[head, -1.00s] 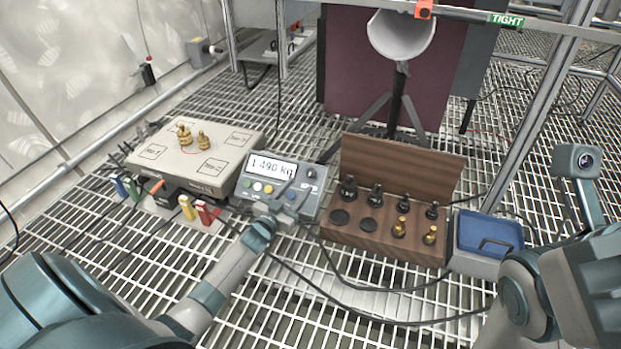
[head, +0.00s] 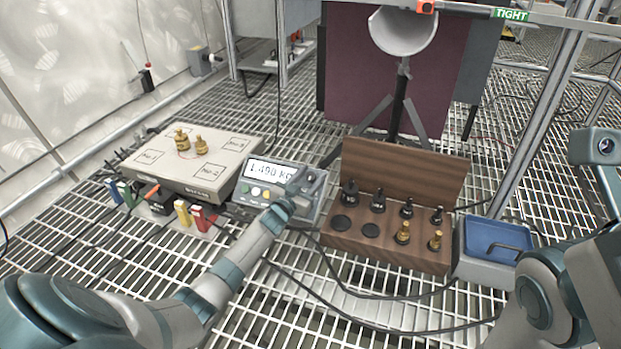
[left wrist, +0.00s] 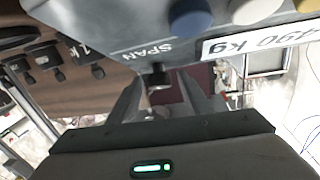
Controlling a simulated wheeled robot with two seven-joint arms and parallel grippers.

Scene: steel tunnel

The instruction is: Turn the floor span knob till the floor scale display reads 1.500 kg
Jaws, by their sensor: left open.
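The floor scale display (head: 270,172) reads 1.490 kg in the head view; the left wrist view shows the end of that reading (left wrist: 238,42). The span knob (left wrist: 158,77) is a small dark knob beside the SPAN label in the left wrist view. My left gripper (left wrist: 162,84) is open, with its fingers on either side of the knob; I cannot tell whether they touch it. In the head view my left gripper (head: 296,187) is at the right part of the grey indicator box (head: 251,197). My right arm shows at the right edge, its fingers out of view.
The scale platform (head: 215,172) carries two brass weights (head: 190,142). A wooden weight box (head: 385,248) stands right of the indicator, then a blue tray (head: 497,236). Coloured clamps (head: 192,214) stand left. Cables cross the grating floor.

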